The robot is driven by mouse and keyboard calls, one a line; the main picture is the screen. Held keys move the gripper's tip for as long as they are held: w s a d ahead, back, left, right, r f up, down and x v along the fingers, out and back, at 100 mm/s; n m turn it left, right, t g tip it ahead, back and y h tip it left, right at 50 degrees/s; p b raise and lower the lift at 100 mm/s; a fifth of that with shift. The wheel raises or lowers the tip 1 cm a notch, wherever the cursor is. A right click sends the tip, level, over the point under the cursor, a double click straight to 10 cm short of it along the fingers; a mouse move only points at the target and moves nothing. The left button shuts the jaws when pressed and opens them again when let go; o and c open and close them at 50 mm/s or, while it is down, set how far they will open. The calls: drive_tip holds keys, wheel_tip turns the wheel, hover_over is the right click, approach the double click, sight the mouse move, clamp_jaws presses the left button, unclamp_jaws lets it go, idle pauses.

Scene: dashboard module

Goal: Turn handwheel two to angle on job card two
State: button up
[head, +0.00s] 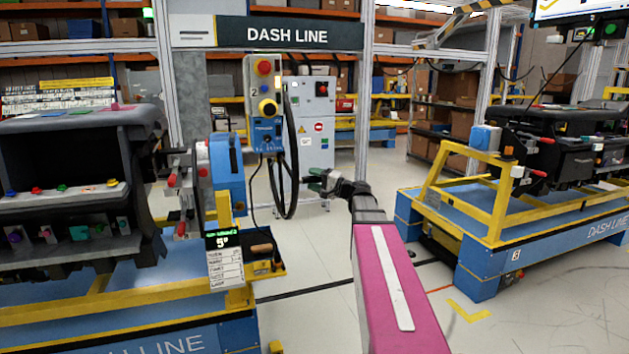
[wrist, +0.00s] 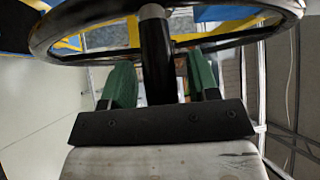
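A handwheel (wrist: 72,22) crosses the top of the wrist view, with a dark round rim, a thin spoke and a black post (wrist: 157,60) with a grey collar. My gripper (wrist: 161,82) has green fingers, one on each side of the post. A gap shows at the right finger; contact on the left cannot be told. In the head view my gripper (head: 316,181) is at the end of my magenta arm, right of the blue machine part (head: 227,172). I cannot make out the wheel clearly there. A card (head: 224,262) under a small display (head: 222,240) reads 5°; its small text is illegible.
A pendant marked 2 (head: 263,95) hangs behind, with looping black cables left of my gripper. A dashboard (head: 75,130) on a blue and yellow frame stands left. Another blue and yellow rig (head: 480,255) stands right. Open floor (head: 320,250) lies between them.

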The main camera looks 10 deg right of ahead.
drive_tip(key=v, duration=1)
drive_tip(key=shift+s+d, duration=0.25)
drive_tip(key=shift+d, duration=0.05)
